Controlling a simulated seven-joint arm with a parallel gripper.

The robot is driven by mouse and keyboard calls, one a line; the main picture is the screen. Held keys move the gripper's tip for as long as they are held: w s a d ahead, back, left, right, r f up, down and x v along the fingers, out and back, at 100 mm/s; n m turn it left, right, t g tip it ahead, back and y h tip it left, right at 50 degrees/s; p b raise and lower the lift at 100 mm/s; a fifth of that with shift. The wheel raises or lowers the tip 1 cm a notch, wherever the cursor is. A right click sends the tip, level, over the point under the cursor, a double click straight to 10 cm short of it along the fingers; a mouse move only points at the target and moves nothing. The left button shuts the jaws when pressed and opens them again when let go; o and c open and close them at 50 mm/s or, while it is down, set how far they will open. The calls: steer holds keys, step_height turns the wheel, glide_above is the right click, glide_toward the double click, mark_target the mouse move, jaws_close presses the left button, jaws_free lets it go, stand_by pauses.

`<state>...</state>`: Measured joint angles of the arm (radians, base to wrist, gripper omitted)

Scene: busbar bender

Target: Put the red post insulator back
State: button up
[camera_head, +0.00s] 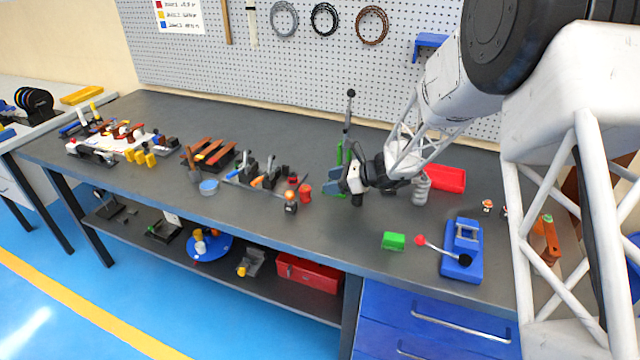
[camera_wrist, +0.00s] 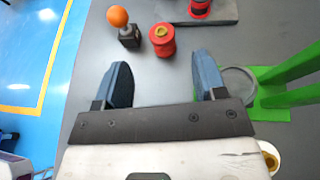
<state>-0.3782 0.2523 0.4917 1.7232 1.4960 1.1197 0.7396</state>
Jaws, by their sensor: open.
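The red post insulator (camera_wrist: 161,40) stands upright on the bench, a short red cylinder with a brass-coloured top. It also shows in the head view (camera_head: 305,193). My gripper (camera_wrist: 163,72) is open and empty, with the insulator ahead of the gap between its blue fingers, apart from both. In the head view my gripper (camera_head: 357,195) hangs above the bench to the right of the insulator. Another red piece (camera_wrist: 199,8) sits on a dark grey base (camera_wrist: 222,12) just beyond, partly cut off by the wrist view's edge.
An orange ball on a black block (camera_wrist: 119,18) stands close left of the insulator. A green lever tool (camera_head: 341,165) stands beside my gripper. A red tray (camera_head: 446,179), a green block (camera_head: 393,241) and a blue bender (camera_head: 462,262) are to the right. The front bench middle is clear.

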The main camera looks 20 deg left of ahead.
steer(key=shift+v, duration=1.2)
steer(key=shift+r, duration=0.1)
steer(key=s+d+r+n+h, duration=0.35)
steer(key=s+d+r, duration=0.4)
steer(key=d, duration=0.35)
steer(key=s+d+r+n+h, duration=0.2)
steer(key=s+d+r+n, duration=0.3)
steer(key=s+d+r, duration=0.35)
steer(key=s+d+r+n+t+h, duration=0.1)
steer(key=s+d+n+h, duration=0.3)
steer(key=s+d, duration=0.7)
steer(key=s+d+r+n+t+h, duration=0.1)
steer(key=s+d+n+t+h, duration=0.2)
steer(key=s+d, duration=0.9)
steer(key=shift+s+d+r+n+h, duration=0.35)
steer(key=shift+s+h, duration=0.2)
steer(key=shift+s, duration=0.35)
